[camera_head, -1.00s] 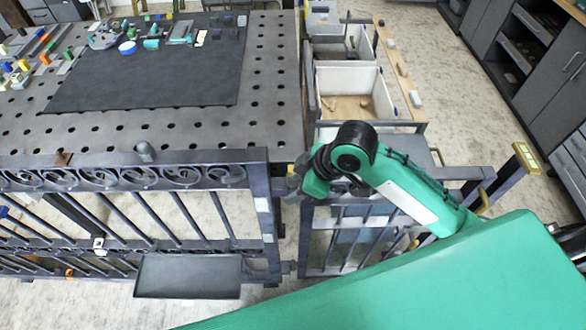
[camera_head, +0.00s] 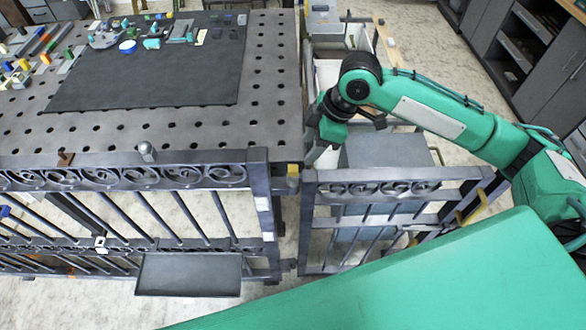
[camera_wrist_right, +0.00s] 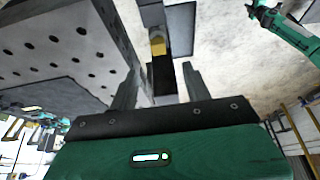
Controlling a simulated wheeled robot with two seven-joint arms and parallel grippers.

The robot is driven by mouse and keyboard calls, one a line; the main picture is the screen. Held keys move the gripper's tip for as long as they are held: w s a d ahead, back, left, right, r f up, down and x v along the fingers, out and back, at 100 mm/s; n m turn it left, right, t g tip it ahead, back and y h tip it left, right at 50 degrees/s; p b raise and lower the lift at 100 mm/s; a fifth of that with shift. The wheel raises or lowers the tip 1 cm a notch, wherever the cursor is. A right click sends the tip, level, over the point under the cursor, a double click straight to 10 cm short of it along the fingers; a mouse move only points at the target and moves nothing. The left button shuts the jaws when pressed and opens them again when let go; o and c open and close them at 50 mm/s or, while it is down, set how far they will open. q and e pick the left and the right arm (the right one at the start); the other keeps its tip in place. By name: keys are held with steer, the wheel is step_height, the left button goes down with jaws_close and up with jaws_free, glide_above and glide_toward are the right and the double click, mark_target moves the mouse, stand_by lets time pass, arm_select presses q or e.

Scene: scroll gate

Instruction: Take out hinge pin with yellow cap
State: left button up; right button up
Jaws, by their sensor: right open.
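The hinge pin with the yellow cap (camera_head: 292,172) stands in the gate's hinge, between the dark left gate panel (camera_head: 262,205) and the smaller right panel (camera_head: 310,215). The yellow cap also shows in the right wrist view (camera_wrist_right: 158,47), beyond the fingertips. My right gripper (camera_head: 313,150) is above and a little right of the cap in the head view, apart from it.
A perforated metal table (camera_head: 275,90) with a black mat (camera_head: 150,75) and small parts lies behind the gate. A grey tray (camera_head: 188,275) hangs on the left panel's front. Bins (camera_head: 328,72) stand at the back right. A bolt head (camera_head: 146,152) sits on the left panel's top rail.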

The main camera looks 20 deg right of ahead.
mark_target(294, 168)
steer(key=x, duration=0.4)
steer(key=shift+a+f+p, duration=0.1)
steer(key=shift+a+p, duration=0.05)
steer(key=shift+p, duration=0.25)
steer(key=p+x, duration=0.2)
steer(key=x, duration=0.2)
steer(key=shift+w+f+p, duration=0.15)
steer(key=shift+f+p, duration=0.15)
steer(key=shift+f, duration=0.35)
jaws_close()
steer(key=shift+r, duration=0.1)
